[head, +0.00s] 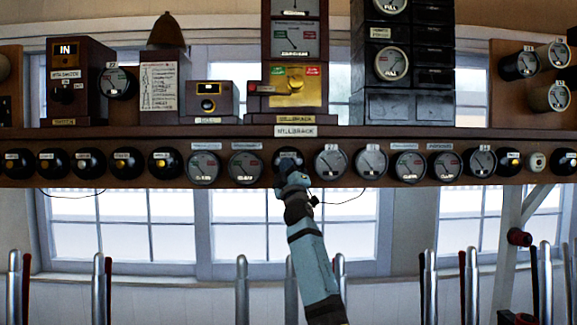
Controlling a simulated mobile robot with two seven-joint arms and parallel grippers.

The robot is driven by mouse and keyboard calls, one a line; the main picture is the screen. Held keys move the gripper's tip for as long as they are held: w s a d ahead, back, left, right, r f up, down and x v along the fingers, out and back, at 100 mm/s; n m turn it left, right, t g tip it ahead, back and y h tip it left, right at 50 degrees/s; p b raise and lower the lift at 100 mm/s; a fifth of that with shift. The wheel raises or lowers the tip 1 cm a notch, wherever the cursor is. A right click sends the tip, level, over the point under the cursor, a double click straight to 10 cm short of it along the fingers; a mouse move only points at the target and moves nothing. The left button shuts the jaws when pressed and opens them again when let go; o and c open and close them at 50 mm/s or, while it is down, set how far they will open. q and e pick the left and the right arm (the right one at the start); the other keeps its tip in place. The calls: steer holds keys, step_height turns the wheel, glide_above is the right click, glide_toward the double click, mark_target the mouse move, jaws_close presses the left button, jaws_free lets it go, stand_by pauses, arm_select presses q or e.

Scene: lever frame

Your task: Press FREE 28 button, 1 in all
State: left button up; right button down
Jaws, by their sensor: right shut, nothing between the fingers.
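My right gripper (293,181) reaches up from the bottom centre to the long wooden shelf. It is shut and empty. Its tip is just below and in front of a black round unit (288,158) with a small pale label, partly covered by the gripper. I cannot tell whether they touch. The label is too small to read, so I cannot confirm that this is the FREE 28 button. Similar black round units sit at the left of the row, such as one with a yellow centre (165,163). My left gripper is not in view.
Grey dials flank the gripper, one on the left (246,167) and one on the right (331,160). Instrument boxes stand on the shelf (420,133) above. Metal levers (242,290) rise along the bottom. Open space lies between the levers and the shelf, before the windows.

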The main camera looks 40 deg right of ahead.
steer(key=shift+s+a+p, duration=0.5)
steer(key=shift+s+a, duration=0.05)
steer(key=shift+s, duration=0.15)
steer(key=s+a+p, duration=0.2)
steer(key=s+a, duration=0.1)
steer(key=shift+s+a, duration=0.15)
steer(key=shift+s, duration=0.25)
steer(key=shift+f, duration=0.1)
stand_by(0.9)
